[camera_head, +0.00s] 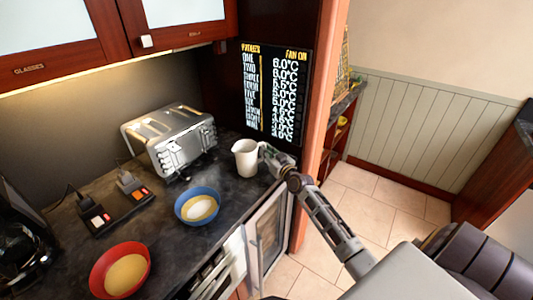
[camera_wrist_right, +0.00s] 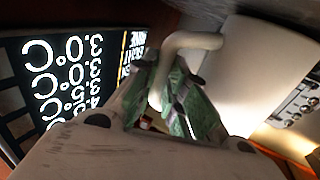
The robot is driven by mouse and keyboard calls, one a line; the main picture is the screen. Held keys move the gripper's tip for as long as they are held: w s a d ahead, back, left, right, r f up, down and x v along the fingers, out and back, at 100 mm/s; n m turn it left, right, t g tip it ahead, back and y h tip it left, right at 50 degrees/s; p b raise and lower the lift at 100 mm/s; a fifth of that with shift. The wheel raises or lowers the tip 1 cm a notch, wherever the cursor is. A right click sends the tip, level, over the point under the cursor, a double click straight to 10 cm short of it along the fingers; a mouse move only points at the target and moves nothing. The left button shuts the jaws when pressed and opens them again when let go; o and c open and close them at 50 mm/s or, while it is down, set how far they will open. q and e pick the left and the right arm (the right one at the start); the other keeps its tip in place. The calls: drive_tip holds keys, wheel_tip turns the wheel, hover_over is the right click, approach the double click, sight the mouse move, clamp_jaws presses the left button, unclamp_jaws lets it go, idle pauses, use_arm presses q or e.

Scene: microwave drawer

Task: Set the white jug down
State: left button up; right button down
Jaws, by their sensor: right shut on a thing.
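The white jug (camera_head: 246,157) is at the right end of the dark counter, close to the sign, and looks upright. I cannot tell whether its base touches the counter. My right gripper (camera_head: 268,152) reaches it from the right and is shut on its handle. In the right wrist view the fingers (camera_wrist_right: 172,100) close around the white curved handle (camera_wrist_right: 190,42), with the jug's pale body (camera_wrist_right: 250,75) to the right. My left gripper is not in view.
A silver toaster (camera_head: 172,139) stands left of the jug. A blue bowl (camera_head: 198,206) and a red bowl (camera_head: 121,271) sit nearer the front edge. The counter (camera_head: 222,165) between the toaster and jug is bare. A black sign (camera_head: 273,92) stands behind the jug.

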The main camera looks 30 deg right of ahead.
drive_tip(key=shift+f, duration=0.1)
idle(0.4)
drive_tip(key=c, duration=1.5)
unclamp_jaws()
drive_tip(key=shift+o, duration=0.2)
drive_tip(key=shift+s, duration=0.15)
drive_tip(key=s+b, duration=0.1)
drive_tip(key=s, duration=1)
drive_tip(key=shift+s, duration=0.4)
